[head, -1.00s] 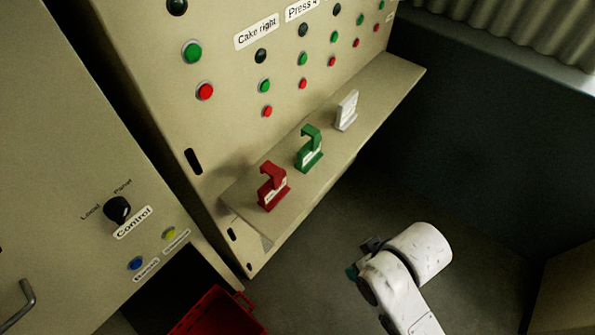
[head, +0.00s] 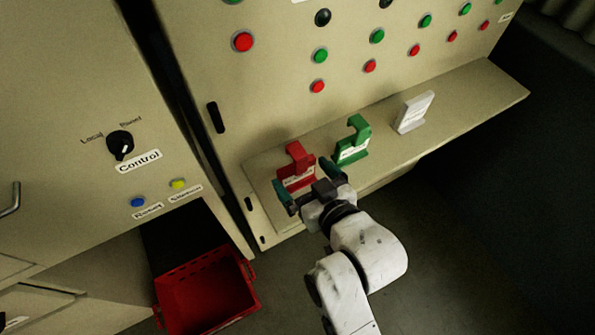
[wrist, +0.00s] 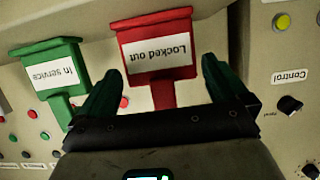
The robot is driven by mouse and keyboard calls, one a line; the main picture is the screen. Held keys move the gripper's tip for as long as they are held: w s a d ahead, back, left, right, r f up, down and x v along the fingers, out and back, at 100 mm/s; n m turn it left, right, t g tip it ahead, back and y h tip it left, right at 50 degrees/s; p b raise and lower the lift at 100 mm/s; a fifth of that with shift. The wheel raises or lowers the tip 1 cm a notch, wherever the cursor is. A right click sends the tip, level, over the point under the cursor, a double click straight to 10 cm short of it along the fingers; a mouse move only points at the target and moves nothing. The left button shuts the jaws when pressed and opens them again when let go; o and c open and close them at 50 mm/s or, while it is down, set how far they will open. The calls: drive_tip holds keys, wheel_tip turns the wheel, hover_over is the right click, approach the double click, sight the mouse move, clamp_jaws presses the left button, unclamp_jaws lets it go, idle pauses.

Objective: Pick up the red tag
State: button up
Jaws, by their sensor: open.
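The red tag (head: 297,168) stands on the ledge of the cabinet, at the ledge's left end in the head view. In the wrist view the red tag (wrist: 157,52) carries a white label reading "Locked out", seen upside down. My gripper (head: 311,184) is open in front of it. In the wrist view my gripper (wrist: 157,80) has one fingertip on each side of the tag's narrower stem, below the label in the picture. Part of the tag's lower portion is hidden by the gripper in the head view.
A green tag (head: 352,141) reading "In service" stands right of the red one, close to my gripper. A white tag (head: 414,112) stands farther right on the ledge (head: 462,103). A red crate (head: 207,290) is at the lower left. Buttons line the panel above.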

sight(293, 166)
drive_tip(key=shift+f+p+x, duration=0.2)
drive_tip(key=shift+p+x, duration=0.2)
drive_tip(key=shift+x, duration=2.35)
drive_tip(key=shift+s, duration=0.1)
drive_tip(key=c, duration=0.7)
